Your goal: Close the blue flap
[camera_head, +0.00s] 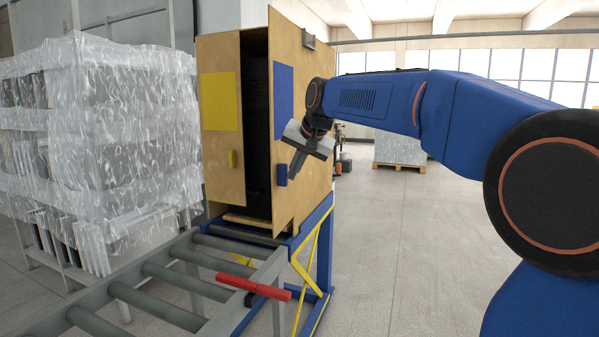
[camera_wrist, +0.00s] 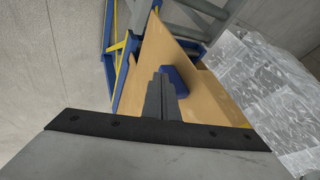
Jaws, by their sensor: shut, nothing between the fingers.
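The blue flap (camera_head: 286,50) is a tan wooden panel with a blue patch and a small blue handle (camera_head: 282,175). It stands ajar, angled out from the cabinet, with a dark gap to its left. My gripper (camera_head: 294,170) is shut and empty, just right of the handle on the flap's outer side. In the wrist view the closed fingers (camera_wrist: 162,80) point at the flap (camera_wrist: 158,50), and the blue handle (camera_wrist: 184,78) shows just right of them, partly hidden. I cannot tell whether the fingers touch the panel.
A yellow-marked flap (camera_head: 220,150) with a yellow handle is left of the gap. A roller conveyor (camera_head: 165,272) with a red bar (camera_head: 253,287) runs in front of the cabinet. A wrapped pallet load (camera_head: 110,140) stands left.

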